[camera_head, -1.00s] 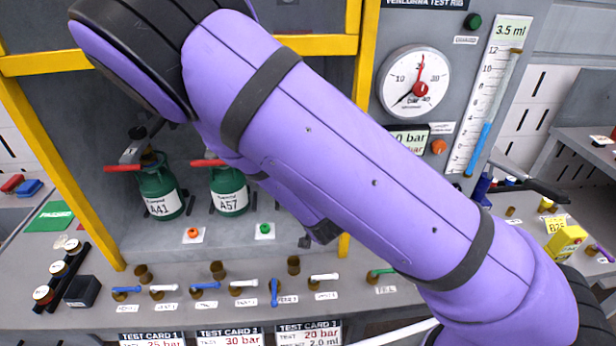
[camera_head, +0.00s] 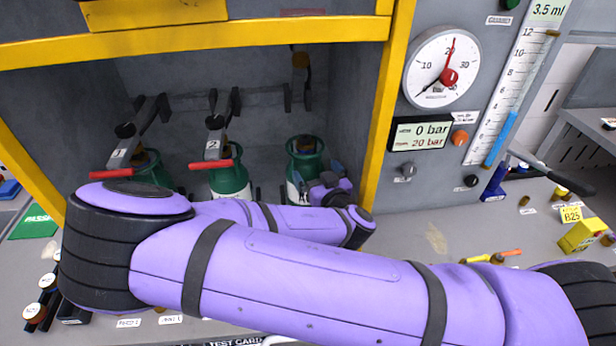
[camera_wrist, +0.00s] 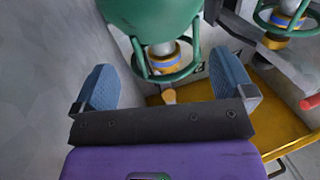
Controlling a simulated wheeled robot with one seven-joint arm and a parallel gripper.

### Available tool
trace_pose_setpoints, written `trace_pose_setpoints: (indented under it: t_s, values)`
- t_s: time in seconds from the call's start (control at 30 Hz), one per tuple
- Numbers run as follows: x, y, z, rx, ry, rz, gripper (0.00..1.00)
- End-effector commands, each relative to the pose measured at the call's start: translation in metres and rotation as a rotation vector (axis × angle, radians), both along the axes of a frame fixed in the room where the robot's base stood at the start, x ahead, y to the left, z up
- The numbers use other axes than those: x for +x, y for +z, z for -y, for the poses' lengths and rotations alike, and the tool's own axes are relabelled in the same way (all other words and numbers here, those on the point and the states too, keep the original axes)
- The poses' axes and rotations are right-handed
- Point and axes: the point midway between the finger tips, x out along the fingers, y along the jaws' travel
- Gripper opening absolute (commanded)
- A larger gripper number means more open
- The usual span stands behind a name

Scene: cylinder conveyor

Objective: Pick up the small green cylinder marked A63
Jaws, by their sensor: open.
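Three green cylinders stand in the yellow-framed bay in the head view: left (camera_head: 152,168), middle (camera_head: 231,182) and right (camera_head: 304,160). The right one has a white label, mostly hidden by my gripper, so I cannot read its marking. My gripper (camera_head: 322,180) is just in front of this right cylinder. In the wrist view my gripper (camera_wrist: 167,84) is open, its two blue pads wide apart. A green cylinder (camera_wrist: 155,18) fills the top there, its ring guard and brass valve (camera_wrist: 163,58) between the pads. I cannot tell whether a pad touches it.
Red-handled valve fittings (camera_head: 214,150) hang over the left and middle cylinders. The yellow frame post (camera_head: 384,120) rises right of my gripper. Another valve ring (camera_wrist: 288,18) shows at the wrist view's upper right. My arm covers much of the bench.

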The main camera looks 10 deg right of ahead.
Motion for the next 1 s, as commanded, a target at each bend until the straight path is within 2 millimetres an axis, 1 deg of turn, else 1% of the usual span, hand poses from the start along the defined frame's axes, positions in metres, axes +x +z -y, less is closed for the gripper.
trace_pose_setpoints:
  t_s: [0.17, 0.4, 0.5, 0.6, 0.8, 0.97, 1.0]
  values:
    - [0.017, -0.001, -0.005, -0.001, 0.000, -0.001, 1.00]
    - [0.048, -0.001, -0.014, -0.001, 0.000, -0.001, 1.00]
    - [0.057, -0.001, -0.016, -0.001, -0.002, -0.002, 1.00]
    - [0.061, -0.001, -0.017, -0.001, -0.002, -0.002, 1.00]
    - [0.061, -0.001, -0.017, -0.001, -0.003, -0.002, 1.00]
    - [0.061, -0.001, -0.017, -0.001, -0.003, -0.002, 0.63]
    - [0.061, -0.001, -0.017, -0.001, -0.003, -0.003, 0.54]
